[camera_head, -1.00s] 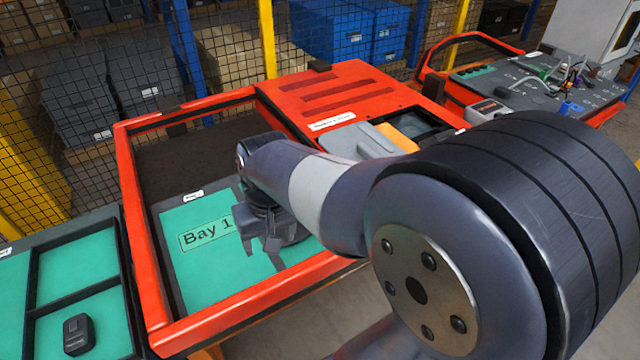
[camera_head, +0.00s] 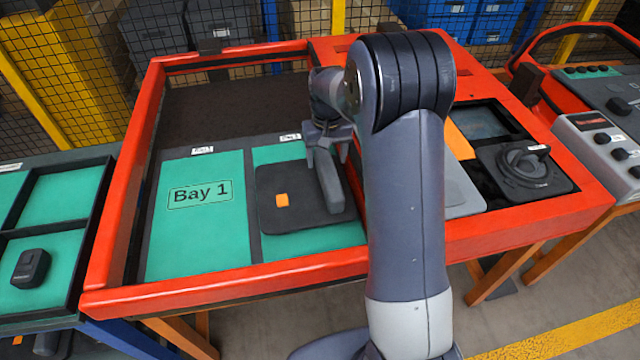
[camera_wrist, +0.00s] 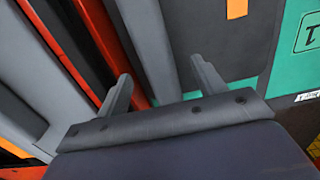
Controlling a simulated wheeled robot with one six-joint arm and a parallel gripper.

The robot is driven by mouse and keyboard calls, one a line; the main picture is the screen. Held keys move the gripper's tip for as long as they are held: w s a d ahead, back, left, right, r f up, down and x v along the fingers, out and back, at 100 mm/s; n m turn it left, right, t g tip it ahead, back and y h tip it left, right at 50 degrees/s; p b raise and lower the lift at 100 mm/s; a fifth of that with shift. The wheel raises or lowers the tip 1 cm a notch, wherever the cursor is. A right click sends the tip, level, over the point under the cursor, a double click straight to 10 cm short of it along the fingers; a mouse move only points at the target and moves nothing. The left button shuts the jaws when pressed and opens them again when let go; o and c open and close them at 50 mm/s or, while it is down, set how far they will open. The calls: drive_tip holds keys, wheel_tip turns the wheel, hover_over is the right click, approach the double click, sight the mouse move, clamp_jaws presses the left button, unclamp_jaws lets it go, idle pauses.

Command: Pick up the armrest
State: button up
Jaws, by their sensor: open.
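The armrest appears to be the long grey bar (camera_head: 329,184) lying along the right side of a dark panel (camera_head: 285,215) with an orange square, in the Bay 2 area. The bar also shows in the wrist view (camera_wrist: 147,42), running between my fingers. My gripper (camera_head: 327,153) is open over the bar's far end in the head view. In the wrist view my gripper (camera_wrist: 158,82) has one finger on each side of the bar, with gaps visible. Whether a finger touches it, I cannot tell.
The red-framed table (camera_head: 210,287) has an empty green Bay 1 mat (camera_head: 195,235) left of the panel. A grey flat piece (camera_head: 462,190) and a black round part (camera_head: 525,165) lie to the right. A black box (camera_head: 31,268) sits in the left tray.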

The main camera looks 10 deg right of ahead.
sight(329, 170)
wheel_tip(329, 170, down, 2)
drive_tip(key=shift+d+f, duration=0.1)
drive_tip(key=shift+s+d+f, duration=0.1)
drive_tip(key=shift+s+f, duration=0.15)
drive_tip(key=shift+f, duration=1.1)
drive_tip(key=shift+s+d+f, duration=0.1)
drive_tip(key=shift+s+f, duration=0.1)
drive_tip(key=shift+f, duration=1.1)
drive_tip(key=shift+c, duration=0.2)
drive_tip(key=c, duration=1.4)
drive_tip(key=shift+r, duration=0.1)
